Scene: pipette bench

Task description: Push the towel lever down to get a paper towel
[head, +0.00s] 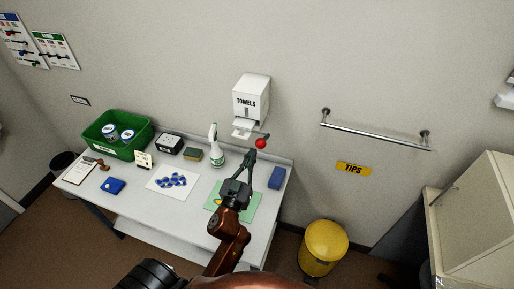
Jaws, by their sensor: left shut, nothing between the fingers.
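The white towel dispenser (251,97), marked TOWELS, hangs on the wall above the back edge of the bench. A white piece (242,134) sticks out under it; I cannot tell whether it is a towel or a tray. The lever's red ball (261,143) shows just below and right of the dispenser; the rest of the lever is hard to make out. My left gripper (255,152) is shut and empty, its fingertips close to the red ball. I cannot tell whether they touch it. My right gripper is out of view.
On the bench (135,197) stand a green bin (95,141), a spray bottle (216,150), a white sheet with blue pieces (153,184), a green mat (249,211) and a blue block (277,177). A rail (372,130) and yellow bin (324,247) are at right.

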